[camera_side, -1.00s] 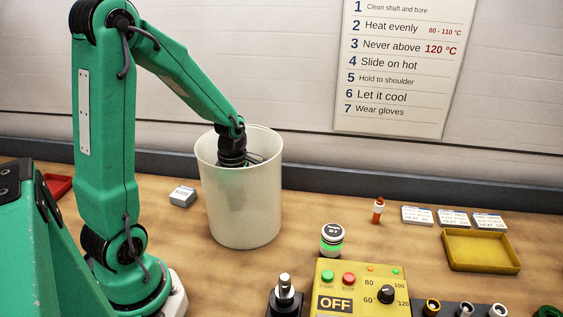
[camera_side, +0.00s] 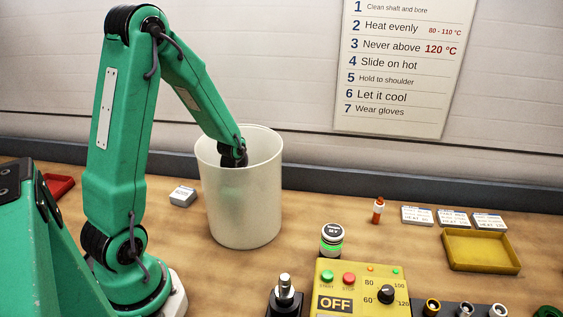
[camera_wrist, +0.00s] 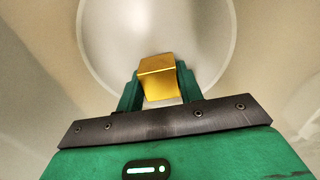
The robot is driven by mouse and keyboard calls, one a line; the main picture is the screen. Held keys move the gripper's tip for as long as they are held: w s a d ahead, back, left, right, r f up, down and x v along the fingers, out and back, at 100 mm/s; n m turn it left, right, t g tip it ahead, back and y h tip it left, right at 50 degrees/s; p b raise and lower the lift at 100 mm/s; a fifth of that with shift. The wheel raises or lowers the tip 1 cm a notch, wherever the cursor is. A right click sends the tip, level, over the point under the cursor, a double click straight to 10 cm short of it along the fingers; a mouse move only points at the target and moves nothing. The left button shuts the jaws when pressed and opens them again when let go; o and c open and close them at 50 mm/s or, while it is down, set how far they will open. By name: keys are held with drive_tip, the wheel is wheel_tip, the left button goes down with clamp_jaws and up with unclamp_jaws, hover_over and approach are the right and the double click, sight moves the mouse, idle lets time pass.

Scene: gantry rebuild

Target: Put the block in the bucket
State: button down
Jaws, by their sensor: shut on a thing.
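The block (camera_wrist: 157,77) is yellow-gold and sits between the two fingers of my gripper (camera_wrist: 159,84) in the wrist view. The gripper is shut on it. The bucket (camera_side: 243,210) is a tall off-white cylinder standing upright on the bench in the side view. The end of my arm reaches down through its open top, so the bucket wall hides the gripper and block there. In the wrist view the round pale bucket floor (camera_wrist: 205,30) lies beyond the block. I cannot tell how far the block is above it.
A small grey-white box (camera_side: 182,196) stands left of the bucket. A lidded jar (camera_side: 332,239) and a yellow control box (camera_side: 362,290) stand in front and to the right. A yellow tray (camera_side: 481,250) lies at far right.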

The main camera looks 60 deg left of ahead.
drive_tip(key=shift+f, duration=0.2)
drive_tip(key=c, duration=0.9)
unclamp_jaws()
drive_tip(key=shift+r, duration=0.2)
drive_tip(key=shift+r, duration=6)
